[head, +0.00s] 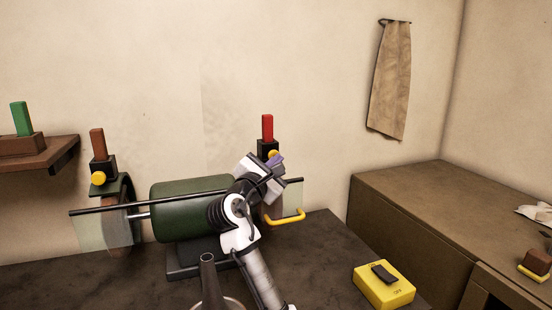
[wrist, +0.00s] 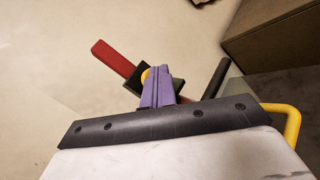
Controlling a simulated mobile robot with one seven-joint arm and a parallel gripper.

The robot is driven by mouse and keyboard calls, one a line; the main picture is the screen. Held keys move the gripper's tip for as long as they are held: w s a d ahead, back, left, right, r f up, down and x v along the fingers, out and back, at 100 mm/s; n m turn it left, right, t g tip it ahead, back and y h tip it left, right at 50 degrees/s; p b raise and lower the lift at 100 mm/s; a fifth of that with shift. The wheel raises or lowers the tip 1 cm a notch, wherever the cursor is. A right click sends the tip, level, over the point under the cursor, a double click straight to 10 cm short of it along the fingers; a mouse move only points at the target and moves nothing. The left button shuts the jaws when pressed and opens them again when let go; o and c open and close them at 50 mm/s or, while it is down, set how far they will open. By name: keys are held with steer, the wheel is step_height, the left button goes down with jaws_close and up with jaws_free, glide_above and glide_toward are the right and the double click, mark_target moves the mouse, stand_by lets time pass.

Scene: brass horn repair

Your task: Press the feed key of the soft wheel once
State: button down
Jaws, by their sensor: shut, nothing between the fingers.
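A dark green polishing machine (head: 192,205) stands on the dark bench, with a wheel and a clear shield at each end. Above the right wheel is a black holder (head: 265,146) with a red bar (head: 267,127) and a yellow round key (head: 273,154). The key is partly hidden by my gripper (head: 277,161), whose purple fingers are shut and empty beside it. In the wrist view the fingers (wrist: 158,84) overlap the holder and leave only a sliver of the yellow key (wrist: 146,75); I cannot tell whether they touch. The left holder (head: 103,166) carries a brown bar (head: 97,143) and another yellow key (head: 98,179).
A yellow handle (head: 287,218) sticks out at the right shield. A yellow switch box (head: 385,288) lies on the bench (head: 330,260) at the right. A dark cone-shaped post (head: 210,280) stands in front. A cloth (head: 391,80) hangs on the wall. A wooden cabinet (head: 420,195) stands right.

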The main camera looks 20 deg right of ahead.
steer(key=shift+s, duration=0.9)
steer(key=shift+s+d, duration=0.1)
steer(key=shift+s, duration=2.4)
